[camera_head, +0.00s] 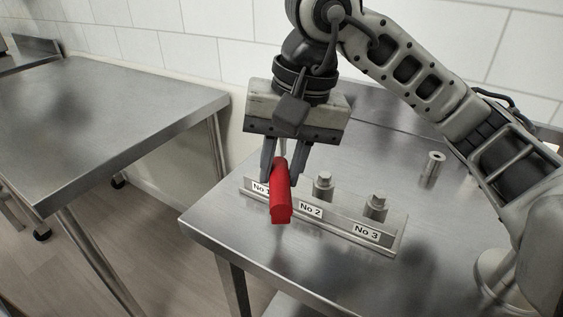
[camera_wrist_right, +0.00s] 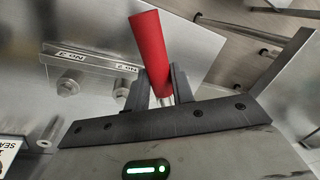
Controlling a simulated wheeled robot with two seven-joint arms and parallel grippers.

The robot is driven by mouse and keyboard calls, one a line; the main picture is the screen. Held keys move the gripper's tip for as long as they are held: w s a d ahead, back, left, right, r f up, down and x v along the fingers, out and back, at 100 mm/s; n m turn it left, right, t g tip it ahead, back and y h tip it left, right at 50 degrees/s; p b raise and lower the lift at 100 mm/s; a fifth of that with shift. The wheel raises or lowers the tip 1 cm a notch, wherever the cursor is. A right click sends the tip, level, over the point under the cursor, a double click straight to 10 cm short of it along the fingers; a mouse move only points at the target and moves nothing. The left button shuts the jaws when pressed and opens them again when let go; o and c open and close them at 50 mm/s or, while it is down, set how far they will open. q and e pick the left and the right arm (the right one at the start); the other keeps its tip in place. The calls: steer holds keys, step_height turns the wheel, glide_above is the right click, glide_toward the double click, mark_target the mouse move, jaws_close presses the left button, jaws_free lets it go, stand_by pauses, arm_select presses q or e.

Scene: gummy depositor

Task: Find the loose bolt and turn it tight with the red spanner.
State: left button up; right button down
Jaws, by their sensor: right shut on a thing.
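The red spanner (camera_head: 281,195) is held between the fingers of my right gripper (camera_head: 283,172), its red handle pointing toward the camera. It also shows in the right wrist view (camera_wrist_right: 148,45). The spanner hangs over the No 1 end of a metal rack (camera_head: 345,226) with labels No 1, No 2 and No 3. A bolt (camera_head: 323,186) stands behind the No 2 label and another (camera_head: 376,206) behind No 3. The No 1 position is hidden by the spanner and gripper. I cannot tell which bolt is loose. My left gripper is not in view.
A hollow metal cylinder (camera_head: 432,168) stands on the steel table (camera_head: 270,245), right of the rack. A second steel table (camera_head: 110,105) stands at left, with a floor gap between. A tiled wall is behind. The front right of the table is largely clear.

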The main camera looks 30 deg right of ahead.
steer(key=shift+f, duration=0.15)
steer(key=shift+f+b, duration=0.9)
steer(key=shift+b, duration=0.15)
steer(key=shift+a+r, duration=0.1)
steer(key=shift+a, duration=0.05)
steer(key=w+a+m+t+h, duration=0.1)
steer(key=w+a+m, duration=0.4)
steer(key=w+m, duration=0.8)
steer(key=m+h, duration=0.1)
steer(key=m, duration=0.3)
steer(key=shift+h, duration=0.4)
steer(key=shift+r, duration=0.1)
step_height(320, 180, up, 2)
steer(key=shift+r+p, duration=0.1)
steer(key=shift+p, duration=0.85)
